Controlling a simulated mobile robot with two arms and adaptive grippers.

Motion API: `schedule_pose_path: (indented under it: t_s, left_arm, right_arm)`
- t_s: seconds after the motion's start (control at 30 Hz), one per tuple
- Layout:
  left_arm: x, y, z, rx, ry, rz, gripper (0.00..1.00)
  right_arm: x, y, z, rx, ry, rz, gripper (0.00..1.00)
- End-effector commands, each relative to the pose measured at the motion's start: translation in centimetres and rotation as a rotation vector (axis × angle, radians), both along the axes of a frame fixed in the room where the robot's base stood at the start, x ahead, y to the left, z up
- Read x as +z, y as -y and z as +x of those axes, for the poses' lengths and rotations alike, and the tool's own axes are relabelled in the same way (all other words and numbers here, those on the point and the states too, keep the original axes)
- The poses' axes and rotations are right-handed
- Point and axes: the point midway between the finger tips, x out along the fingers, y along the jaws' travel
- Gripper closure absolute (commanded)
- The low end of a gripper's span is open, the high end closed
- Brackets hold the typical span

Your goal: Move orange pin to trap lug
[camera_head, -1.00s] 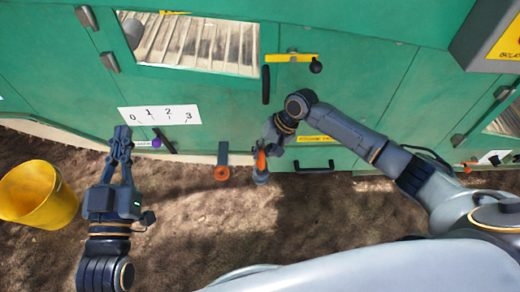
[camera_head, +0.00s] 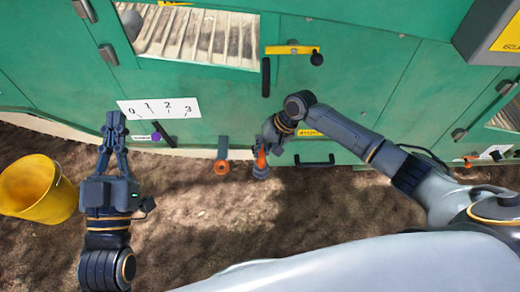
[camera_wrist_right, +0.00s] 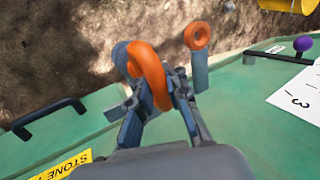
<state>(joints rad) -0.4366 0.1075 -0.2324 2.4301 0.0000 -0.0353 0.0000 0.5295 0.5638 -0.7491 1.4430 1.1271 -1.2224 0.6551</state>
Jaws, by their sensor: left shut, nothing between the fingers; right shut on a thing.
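The orange pin (camera_head: 261,159) is in my right gripper (camera_head: 264,148), low in front of the green machine. In the right wrist view, the fingers (camera_wrist_right: 160,96) close around the looped orange pin (camera_wrist_right: 148,68), and a grey-blue round end shows beside it. An orange ring on a grey bar (camera_head: 222,166), which looks like the trap lug, hangs from the machine's lower edge, left of the pin. It also shows in the right wrist view (camera_wrist_right: 198,37), apart from the pin. My left gripper (camera_head: 114,120) is shut and empty, near the numbered plate.
The numbered plate (camera_head: 160,108) and a purple-knobbed lever (camera_head: 158,134) are left of the lug. A yellow bucket (camera_head: 38,190) stands at the left on the soil. A black handle (camera_head: 314,161) and a yellow bar with black knob (camera_head: 292,50) are near my right arm. The ground in front is open.

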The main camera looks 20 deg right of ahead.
Motion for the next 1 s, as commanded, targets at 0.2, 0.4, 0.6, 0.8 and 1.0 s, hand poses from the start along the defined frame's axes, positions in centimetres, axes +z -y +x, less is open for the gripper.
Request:
schedule_pose_path:
  t_s: [0.2, 0.4, 0.6, 0.8, 1.0]
  left_arm:
    - [0.0, 0.0, 0.0, 0.0, 0.0, 0.0, 1.0]
    - [0.0, 0.0, 0.0, 0.0, 0.0, 0.0, 1.0]
    - [0.0, 0.0, 0.0, 0.0, 0.0, 0.0, 1.0]
    - [0.0, 0.0, 0.0, 0.0, 0.0, 0.0, 1.0]
    - [0.0, 0.0, 0.0, 0.0, 0.0, 0.0, 1.0]
  right_arm:
    - [0.0, 0.0, 0.0, 0.0, 0.0, 0.001, 0.8]
    - [0.0, 0.0, 0.0, 0.0, 0.0, 0.001, 0.58]
    - [0.0, 0.0, 0.0, 0.0, 0.0, 0.0, 0.58]
    - [1.8, 1.0, -0.1, -0.001, 0.002, 0.001, 0.58]
    - [4.8, 2.5, -0.5, 0.0, 0.002, 0.0, 0.58]
